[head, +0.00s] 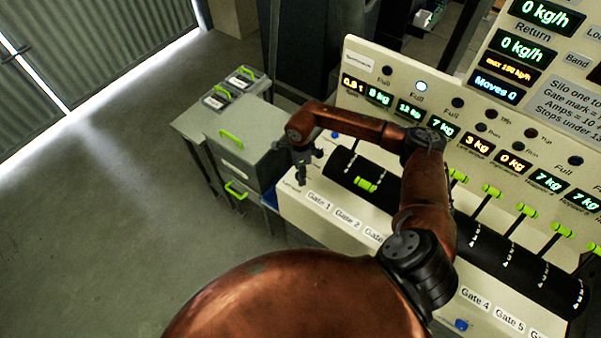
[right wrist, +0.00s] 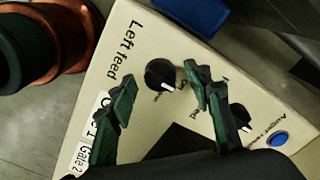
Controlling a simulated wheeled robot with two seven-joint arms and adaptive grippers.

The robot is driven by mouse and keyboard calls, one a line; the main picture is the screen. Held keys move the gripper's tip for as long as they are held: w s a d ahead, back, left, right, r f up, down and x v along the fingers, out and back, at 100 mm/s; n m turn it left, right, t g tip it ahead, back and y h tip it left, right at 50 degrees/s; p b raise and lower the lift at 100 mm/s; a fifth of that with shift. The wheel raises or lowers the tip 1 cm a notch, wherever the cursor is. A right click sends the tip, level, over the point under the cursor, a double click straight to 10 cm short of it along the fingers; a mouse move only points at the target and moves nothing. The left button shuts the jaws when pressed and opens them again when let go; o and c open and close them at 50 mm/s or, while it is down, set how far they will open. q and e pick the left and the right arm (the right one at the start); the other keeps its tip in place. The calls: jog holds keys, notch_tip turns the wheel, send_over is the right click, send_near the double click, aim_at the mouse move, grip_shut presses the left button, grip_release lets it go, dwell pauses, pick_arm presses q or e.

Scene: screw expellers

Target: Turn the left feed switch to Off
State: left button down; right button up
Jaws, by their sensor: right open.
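The left feed switch (right wrist: 160,74) is a round black knob with a white pointer mark, beside the "Left feed" lettering on the cream panel (right wrist: 150,30) in the right wrist view. Its pointer faces down and slightly right in that view; the small position lettering is too blurred to read surely. My right gripper (right wrist: 162,80) is open, with one dark green finger on each side of the knob. I cannot tell whether either finger touches it. In the head view my right gripper (head: 303,172) points down over the panel's left end and hides the knob. My left gripper is not in view.
A second black knob (right wrist: 240,116) is close to the right finger, with a blue button (right wrist: 277,138) beyond it. Gate levers (head: 366,184) stand along the panel to the right. A grey cabinet (head: 240,150) stands left of the panel. The floor further left is clear.

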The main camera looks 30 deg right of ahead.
notch_tip(320, 180, up, 12)
dwell(0.6)
dwell(0.5)
